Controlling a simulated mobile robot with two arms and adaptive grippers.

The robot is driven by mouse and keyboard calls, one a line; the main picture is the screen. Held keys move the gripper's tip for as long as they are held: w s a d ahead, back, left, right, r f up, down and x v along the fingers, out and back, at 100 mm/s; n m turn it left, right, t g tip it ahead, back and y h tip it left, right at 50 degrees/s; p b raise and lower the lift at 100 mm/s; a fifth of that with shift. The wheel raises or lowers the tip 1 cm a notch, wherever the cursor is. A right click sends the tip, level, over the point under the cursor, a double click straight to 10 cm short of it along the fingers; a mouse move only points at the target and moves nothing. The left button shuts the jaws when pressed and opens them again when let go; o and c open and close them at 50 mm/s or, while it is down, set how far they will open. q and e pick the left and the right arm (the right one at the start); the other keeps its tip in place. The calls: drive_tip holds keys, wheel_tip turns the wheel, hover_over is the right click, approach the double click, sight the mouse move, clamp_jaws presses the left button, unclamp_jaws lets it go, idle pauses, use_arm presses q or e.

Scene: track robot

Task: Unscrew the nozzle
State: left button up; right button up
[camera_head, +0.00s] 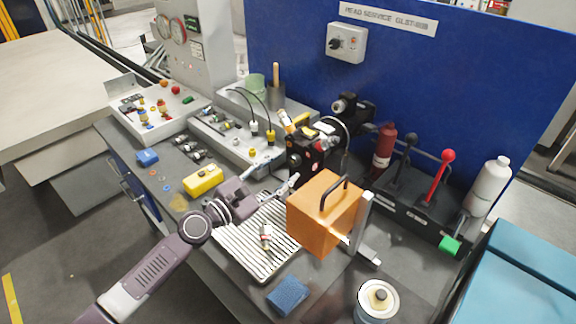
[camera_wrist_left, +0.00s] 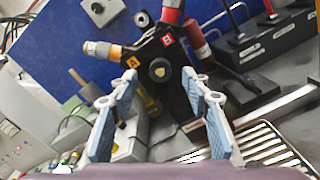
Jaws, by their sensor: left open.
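A black head block (camera_head: 306,158) with red and orange markings stands at the back of the bench. In the left wrist view the block (camera_wrist_left: 172,94) has a round fitting with a brass-coloured centre (camera_wrist_left: 160,70), possibly the nozzle. My left gripper (camera_head: 281,177) is open in front of the block. In the left wrist view its two blue fingers (camera_wrist_left: 167,88) stand apart on either side below the fitting, with nothing seen between them. A small metal and brass part (camera_head: 265,237) lies on the ribbed tray (camera_head: 238,246). My right gripper is not in view.
An orange box with a black handle (camera_head: 322,215) stands right of the gripper. A yellow case (camera_head: 203,180), a blue sponge (camera_head: 288,294) and an open can (camera_head: 377,301) are on the bench. Levers (camera_head: 432,180) and bottles stand behind, against the blue panel (camera_head: 420,90).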

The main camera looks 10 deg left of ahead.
use_arm(q)
drive_tip(key=v, duration=1.1)
drive_tip(key=shift+s+a, duration=0.1)
drive_tip(key=shift+a, duration=0.05)
